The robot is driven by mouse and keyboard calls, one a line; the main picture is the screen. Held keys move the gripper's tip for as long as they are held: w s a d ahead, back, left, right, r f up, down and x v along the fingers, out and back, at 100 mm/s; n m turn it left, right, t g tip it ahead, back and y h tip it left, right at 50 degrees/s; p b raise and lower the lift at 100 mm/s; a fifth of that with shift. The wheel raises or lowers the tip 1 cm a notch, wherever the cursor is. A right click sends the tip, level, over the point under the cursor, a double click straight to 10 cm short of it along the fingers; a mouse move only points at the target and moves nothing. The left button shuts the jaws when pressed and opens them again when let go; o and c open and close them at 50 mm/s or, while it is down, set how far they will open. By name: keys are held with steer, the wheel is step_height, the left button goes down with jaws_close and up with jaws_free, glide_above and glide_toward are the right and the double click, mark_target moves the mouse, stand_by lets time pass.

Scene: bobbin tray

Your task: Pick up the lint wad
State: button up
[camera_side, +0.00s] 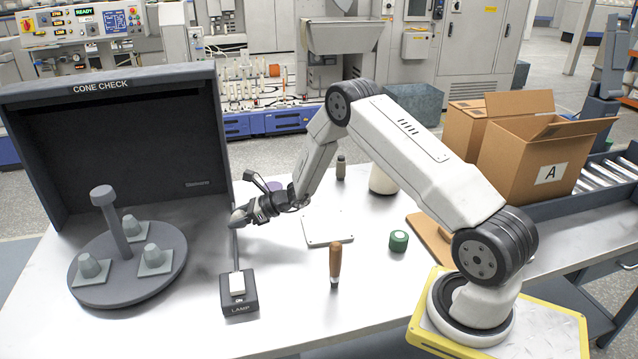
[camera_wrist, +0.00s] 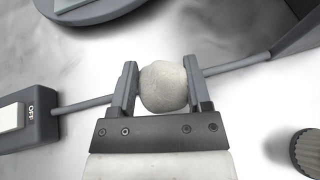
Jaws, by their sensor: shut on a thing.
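The lint wad (camera_wrist: 163,87) is a pale grey, rounded lump between the two fingers of my gripper (camera_wrist: 162,88) in the wrist view. Both fingers touch its sides, so my gripper is shut on it. In the side view the wad (camera_side: 238,217) shows at the tip of my gripper (camera_side: 242,216), left of the middle of the table. The grey cord of the lamp switch passes behind the wad in the wrist view. I cannot tell whether the wad touches the table.
The lamp switch box (camera_side: 238,292) lies in front of my gripper. The dark cone check booth (camera_side: 120,140) and its round stand (camera_side: 125,270) are at left. A wooden-handled tool (camera_side: 335,262), a white plate (camera_side: 327,228) and a green roll (camera_side: 398,241) lie to the right.

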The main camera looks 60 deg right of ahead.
steer(key=s+r, duration=0.4)
steer(key=r, duration=0.1)
steer(key=shift+s+a+r, duration=0.2)
steer(key=shift+s+a, duration=0.05)
steer(key=shift+a, duration=0.05)
steer(key=s+r, duration=0.1)
steer(key=s, duration=0.1)
steer(key=s+r, duration=0.1)
steer(key=s, duration=0.1)
steer(key=s+a+r, duration=0.1)
steer(key=s, duration=0.1)
steer(key=shift+s, duration=0.4)
steer(key=shift+s+a+r, duration=0.1)
steer(key=shift+s+r, duration=0.05)
steer(key=shift+s, duration=0.3)
steer(key=shift+s+a+r, duration=0.1)
steer(key=shift+s+r, duration=0.05)
steer(key=shift+s, duration=0.25)
